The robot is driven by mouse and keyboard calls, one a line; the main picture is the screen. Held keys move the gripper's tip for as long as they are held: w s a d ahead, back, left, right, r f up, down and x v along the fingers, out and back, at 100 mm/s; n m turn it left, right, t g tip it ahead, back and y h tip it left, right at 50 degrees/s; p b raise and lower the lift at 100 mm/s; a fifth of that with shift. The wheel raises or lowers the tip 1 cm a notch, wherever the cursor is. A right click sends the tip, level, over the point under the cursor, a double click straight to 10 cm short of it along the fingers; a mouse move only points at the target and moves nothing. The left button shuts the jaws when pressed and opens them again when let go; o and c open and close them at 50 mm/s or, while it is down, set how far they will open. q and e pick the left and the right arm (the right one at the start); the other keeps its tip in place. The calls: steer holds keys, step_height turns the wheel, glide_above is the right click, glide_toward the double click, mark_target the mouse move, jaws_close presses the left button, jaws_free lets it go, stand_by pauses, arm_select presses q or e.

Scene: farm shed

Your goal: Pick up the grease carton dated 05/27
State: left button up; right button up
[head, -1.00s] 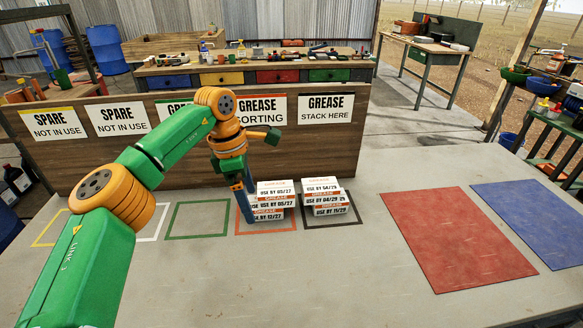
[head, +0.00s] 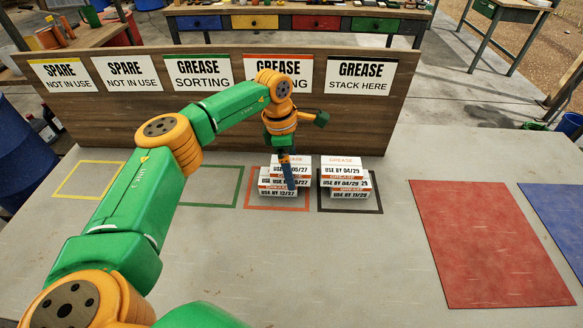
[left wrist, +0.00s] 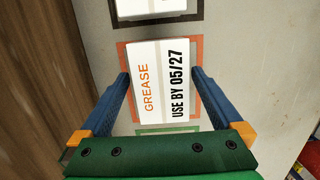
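The grease carton dated 05/27 (head: 303,165) tops a stack inside the orange outline (head: 308,203) at the back of the table. Its second carton down also appears to read 05/27, partly covered; the bottom carton (head: 268,190) reads 12/27. My left gripper (head: 290,185) points down at this stack, one blue finger crossing the stack's front. In the left wrist view, the open fingers straddle a white carton (left wrist: 160,95) reading "USE BY 05/27", their tips close to its two sides. I cannot tell whether they touch it. My right gripper is out of view.
A second carton stack (head: 345,180), dated 04/29 and 11/29, stands close on the right inside a black outline (head: 350,211). A wooden sign board (head: 400,100) rises behind. A red mat (head: 485,240) lies to the right. The table front is clear.

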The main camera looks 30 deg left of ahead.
arm_select(q)
steer(key=shift+s+r, duration=0.15)
steer(key=c, duration=1.3)
steer(key=shift+c, duration=0.2)
